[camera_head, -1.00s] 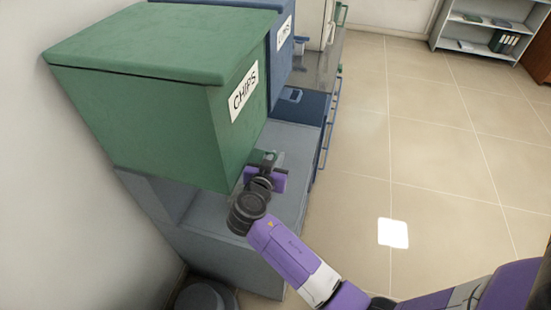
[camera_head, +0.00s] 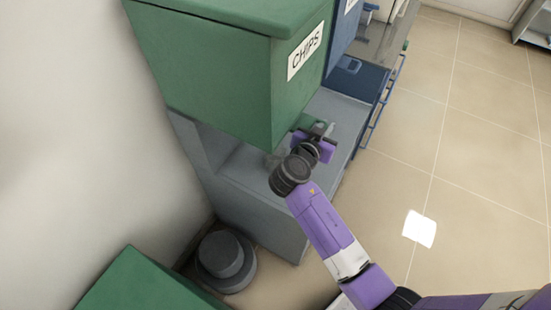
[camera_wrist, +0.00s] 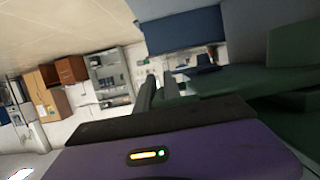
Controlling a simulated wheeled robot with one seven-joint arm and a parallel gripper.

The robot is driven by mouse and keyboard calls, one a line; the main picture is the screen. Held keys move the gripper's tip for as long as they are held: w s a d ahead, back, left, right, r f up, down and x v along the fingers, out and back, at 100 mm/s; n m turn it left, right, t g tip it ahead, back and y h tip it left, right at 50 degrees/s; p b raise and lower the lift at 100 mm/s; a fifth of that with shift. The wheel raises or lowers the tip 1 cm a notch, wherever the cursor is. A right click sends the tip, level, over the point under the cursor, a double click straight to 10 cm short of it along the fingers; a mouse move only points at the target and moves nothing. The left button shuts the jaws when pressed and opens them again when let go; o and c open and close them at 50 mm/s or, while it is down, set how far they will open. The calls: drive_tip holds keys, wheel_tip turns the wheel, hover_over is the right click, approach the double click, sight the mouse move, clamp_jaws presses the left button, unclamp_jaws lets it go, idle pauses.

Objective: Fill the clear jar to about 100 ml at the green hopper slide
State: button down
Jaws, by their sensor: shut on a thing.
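The green hopper (camera_head: 215,75), labelled CHIPS, stands above a grey stand. My purple and grey gripper (camera_head: 320,129) is beside the hopper's lower front edge, over the stand's ledge. It is shut on what looks like the green hopper slide (camera_head: 309,122), a small green part under the hopper, mostly hidden by my gripper and wrist. In the wrist view my dark fingers (camera_wrist: 157,92) are close together beside green surfaces. A faint, pale patch left of my wrist may be the clear jar, but I cannot make it out or read any fill level.
A blue hopper (camera_head: 343,40) stands behind the green one, with a blue drawer-like unit (camera_head: 358,80) below it. A round grey bin-like object (camera_head: 222,258) is on the floor by the wall. A green lid (camera_head: 145,285) shows at bottom left.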

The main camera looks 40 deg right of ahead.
drive_tip(key=shift+s+d, duration=0.25)
drive_tip(key=shift+s, duration=0.65)
idle(7.1)
